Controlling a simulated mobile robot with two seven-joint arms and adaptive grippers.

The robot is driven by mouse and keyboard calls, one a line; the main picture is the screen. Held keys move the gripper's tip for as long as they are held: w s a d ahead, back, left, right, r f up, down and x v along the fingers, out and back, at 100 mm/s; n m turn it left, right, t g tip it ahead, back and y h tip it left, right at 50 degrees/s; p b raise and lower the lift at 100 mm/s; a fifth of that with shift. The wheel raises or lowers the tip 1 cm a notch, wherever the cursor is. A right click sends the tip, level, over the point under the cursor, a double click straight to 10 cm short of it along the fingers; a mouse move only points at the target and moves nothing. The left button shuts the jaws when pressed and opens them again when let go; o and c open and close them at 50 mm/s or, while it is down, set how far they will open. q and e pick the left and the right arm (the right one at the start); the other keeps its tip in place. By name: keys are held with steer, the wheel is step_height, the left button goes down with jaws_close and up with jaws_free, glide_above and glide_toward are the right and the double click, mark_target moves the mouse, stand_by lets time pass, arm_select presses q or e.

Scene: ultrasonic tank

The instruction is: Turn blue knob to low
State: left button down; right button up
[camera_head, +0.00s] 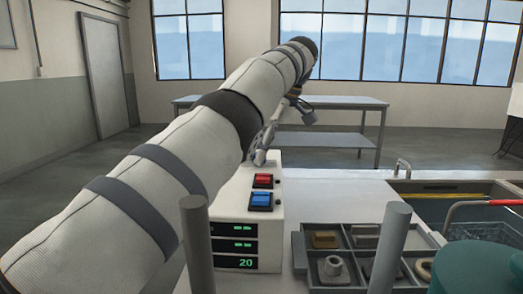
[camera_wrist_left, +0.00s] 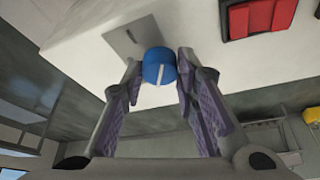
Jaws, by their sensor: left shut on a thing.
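The blue knob (camera_wrist_left: 159,67) shows in the left wrist view, on a white face of the control box (camera_wrist_left: 90,38) beside a grey plate. A white line on the knob runs nearly upright in that view, tilted slightly. My left gripper (camera_wrist_left: 160,72) has a finger on each side of the knob and is shut on it. In the head view the left gripper (camera_head: 262,150) is at the top of the control box (camera_head: 232,200), partly behind my arm. The knob is hidden there. My right gripper is not in view.
The box carries a red switch (camera_head: 263,181), a blue switch (camera_head: 261,201) and a green display (camera_head: 234,246) reading 20 at the bottom. A grey compartment tray (camera_head: 300,262) with parts stands to the right. A tank (camera_head: 440,187) with a red-handled basket (camera_head: 480,205) lies beyond.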

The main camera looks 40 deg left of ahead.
arm_select(q)
steer(key=shift+f, duration=0.1)
steer(key=c, duration=1.3)
jaws_free()
